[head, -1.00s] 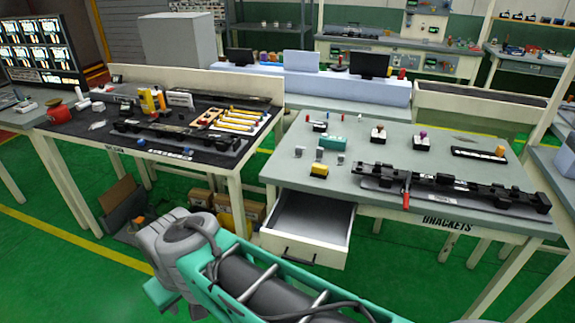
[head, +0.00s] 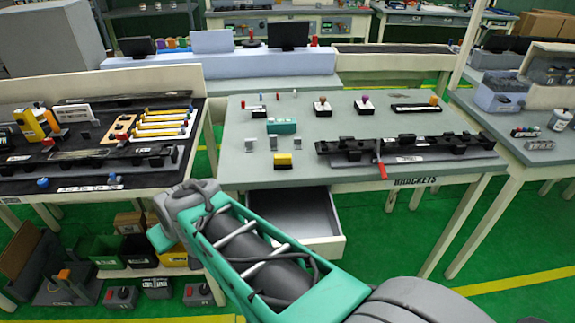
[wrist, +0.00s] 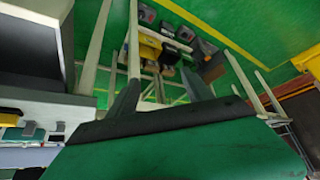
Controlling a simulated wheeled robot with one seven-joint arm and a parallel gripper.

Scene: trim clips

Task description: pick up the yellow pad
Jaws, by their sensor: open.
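The yellow pad (head: 283,160) is a small yellow block with a dark base. It stands on the grey-topped table (head: 240,176) near its front edge, above the open drawer, in the head view. A yellow piece (wrist: 10,118) at the left edge of the wrist view looks like the same pad. My gripper (wrist: 160,82) shows in the wrist view with its two dark fingers apart and nothing between them. It is beside the table, apart from the pad. In the head view my arm hides the fingers.
The open drawer (head: 327,245) juts out below the pad. A black bracket rail (head: 410,150) with a red-handled tool (head: 381,165) lies right of the pad. A teal block (head: 281,126) and small grey clips (head: 288,144) stand behind it. A dark-topped table (head: 90,172) is to the left.

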